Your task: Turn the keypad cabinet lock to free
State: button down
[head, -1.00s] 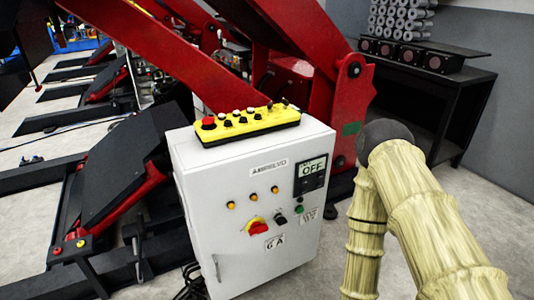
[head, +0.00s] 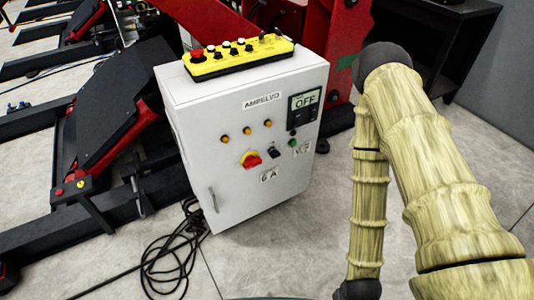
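The white keypad cabinet (head: 225,190) stands left of centre in the head view. My arm hangs at the right, apart from the cabinet. My gripper is not in view.
A yellow pendant (head: 238,58) with buttons lies on top of the cabinet. Black cables (head: 172,245) lie on the floor at its front left. A black and red machine frame (head: 105,135) stands at the left. A dark bench (head: 455,40) is at the back right.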

aim_at(273, 154)
jog(key=u, duration=2.1)
jog(key=i, duration=1.1)
jog(key=z, duration=2.45)
